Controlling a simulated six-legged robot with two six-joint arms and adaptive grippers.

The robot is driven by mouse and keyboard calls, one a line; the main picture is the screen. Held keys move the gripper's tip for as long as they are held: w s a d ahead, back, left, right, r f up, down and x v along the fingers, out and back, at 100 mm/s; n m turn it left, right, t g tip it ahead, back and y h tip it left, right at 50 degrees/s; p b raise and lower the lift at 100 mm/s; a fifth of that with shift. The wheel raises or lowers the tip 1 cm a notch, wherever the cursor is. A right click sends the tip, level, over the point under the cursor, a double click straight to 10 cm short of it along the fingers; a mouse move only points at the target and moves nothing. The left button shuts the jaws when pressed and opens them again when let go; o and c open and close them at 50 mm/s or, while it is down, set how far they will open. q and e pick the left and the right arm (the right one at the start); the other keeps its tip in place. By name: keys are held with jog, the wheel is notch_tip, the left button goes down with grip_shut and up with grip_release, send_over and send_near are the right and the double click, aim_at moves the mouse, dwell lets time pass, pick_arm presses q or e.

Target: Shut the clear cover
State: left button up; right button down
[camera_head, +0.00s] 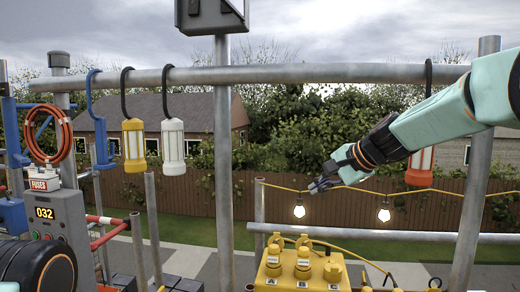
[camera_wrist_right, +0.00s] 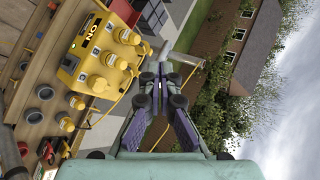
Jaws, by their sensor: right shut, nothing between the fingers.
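I cannot make out a clear cover in either view. My right gripper (camera_head: 322,184) is shut and empty, in the air above and to the right of a yellow box (camera_head: 300,284) with lettered yellow plugs on top. In the right wrist view the gripper (camera_wrist_right: 163,78) has its fingertips together, with nothing between them. The yellow box (camera_wrist_right: 72,66) lies to its left there, with a dark ON label. My left gripper is not in view.
A grey control box (camera_head: 60,226) reading 032 stands at the left. A metal rail (camera_head: 300,74) carries hanging lamps, including a yellow one (camera_head: 134,146) and a white one (camera_head: 173,146). A cable with lit bulbs (camera_head: 299,211) runs close by the right gripper.

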jog(key=s+r+y, duration=0.1)
jog(key=r, duration=0.7)
jog(key=s+a+r+n+t+y, duration=0.1)
jog(key=s+r+y, duration=0.1)
jog(key=r, duration=0.7)
jog(key=s+a+r+t+y+b, duration=0.1)
jog(key=r, duration=0.8)
jog(key=shift+s+a+n+y, duration=0.15)
jog(key=shift+s+n+y, duration=0.15)
jog(key=shift+s+y, duration=0.1)
jog(key=s+a+r+n+g+y, duration=0.15)
jog(key=s+r+n+y, duration=0.3)
jog(key=s+r, duration=1.3)
jog(key=x, duration=1.4)
jog(key=shift+r+p, duration=0.3)
jog(key=shift+r, duration=0.15)
jog(key=shift+s, duration=0.1)
jog(key=shift+s+r, duration=0.15)
jog(key=shift+s, duration=0.15)
